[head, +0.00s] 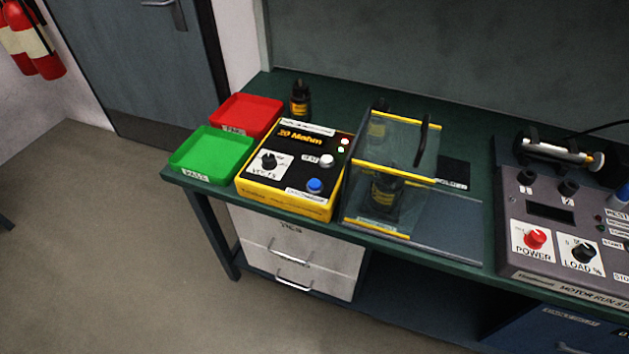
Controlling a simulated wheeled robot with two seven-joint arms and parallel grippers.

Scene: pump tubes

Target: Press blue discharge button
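The blue discharge button (315,186) sits at the front right of the black top of a yellow-sided tester box (290,206). The box reads 20 Mohm. Nothing covers the blue button. Neither of my grippers is in the head view.
A clear cover with yellow edges (395,167) stands right of the tester with a dark bottle-like item (386,196) inside. Green (212,152) and red (247,116) trays lie left. A grey motor test stand (560,262) is at right on the green bench.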

